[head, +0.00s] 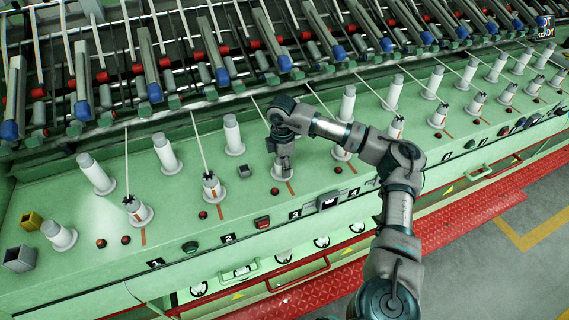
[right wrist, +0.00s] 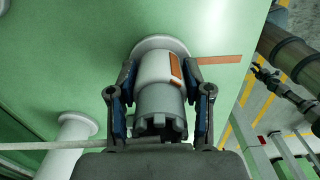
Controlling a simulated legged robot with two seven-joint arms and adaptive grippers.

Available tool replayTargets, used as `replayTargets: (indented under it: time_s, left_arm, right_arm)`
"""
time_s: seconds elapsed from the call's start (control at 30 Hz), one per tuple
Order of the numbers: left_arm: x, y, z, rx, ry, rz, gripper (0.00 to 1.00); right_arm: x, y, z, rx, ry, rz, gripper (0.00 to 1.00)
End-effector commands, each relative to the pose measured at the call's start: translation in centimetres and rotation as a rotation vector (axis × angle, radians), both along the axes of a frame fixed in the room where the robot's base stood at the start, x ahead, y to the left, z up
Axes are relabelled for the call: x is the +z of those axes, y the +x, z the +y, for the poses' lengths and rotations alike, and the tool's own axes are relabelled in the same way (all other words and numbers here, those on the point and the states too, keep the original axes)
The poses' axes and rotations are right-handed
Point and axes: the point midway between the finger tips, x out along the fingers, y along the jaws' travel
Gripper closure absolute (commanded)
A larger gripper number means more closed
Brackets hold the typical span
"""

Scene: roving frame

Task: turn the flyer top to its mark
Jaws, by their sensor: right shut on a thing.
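The flyer top (right wrist: 160,102) is a grey cylinder with a notched end and a white collar, upright on a round white base (right wrist: 150,44). An orange stripe (right wrist: 175,66) runs down its right side. An orange mark (right wrist: 225,60) lies on the green deck, pointing right from the base. The stripe sits near the mark's inner end but appears not quite in line with it. My right gripper (right wrist: 160,108) is shut on the flyer top, one finger each side. In the head view my right gripper (head: 284,158) hides most of it. A small dark claw, apparently my left gripper (right wrist: 268,76), hangs far off.
White bobbins (head: 232,134) and other flyers (head: 212,187) stand in rows on the green deck (head: 90,220), close on both sides. Rollers with blue ends (head: 155,92) fill the back. Buttons (head: 262,223) and labels line the front edge.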

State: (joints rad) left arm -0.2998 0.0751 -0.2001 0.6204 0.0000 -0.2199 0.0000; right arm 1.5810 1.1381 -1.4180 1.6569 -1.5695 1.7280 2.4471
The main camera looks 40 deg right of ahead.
Motion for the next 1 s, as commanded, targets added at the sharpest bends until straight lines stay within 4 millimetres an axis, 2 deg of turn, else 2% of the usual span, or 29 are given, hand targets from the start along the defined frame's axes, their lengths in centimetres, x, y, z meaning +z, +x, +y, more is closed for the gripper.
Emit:
replayTargets:
  time_s: [0.03, 0.3, 0.77, 1.0]
  left_arm:
    - [0.0, 0.0, 0.2, -0.001, 0.003, 0.0, 0.6]
    - [0.1, 0.0, 0.6, -0.003, 0.007, 0.001, 0.6]
    - [1.6, 0.2, 0.4, -0.002, 0.005, -0.003, 0.6]
    - [1.6, 0.2, 0.3, -0.002, 0.004, -0.003, 0.6]
  right_arm:
    - [0.2, 0.1, 0.5, 0.009, 0.01, -0.006, 0.85]
    - [0.2, 0.2, 0.5, -0.002, 0.015, -0.008, 0.85]
    - [0.4, 0.3, 0.4, -0.444, 0.014, -0.011, 0.85]
    - [0.3, 0.4, 0.3, -0.474, 0.015, -0.014, 0.85]
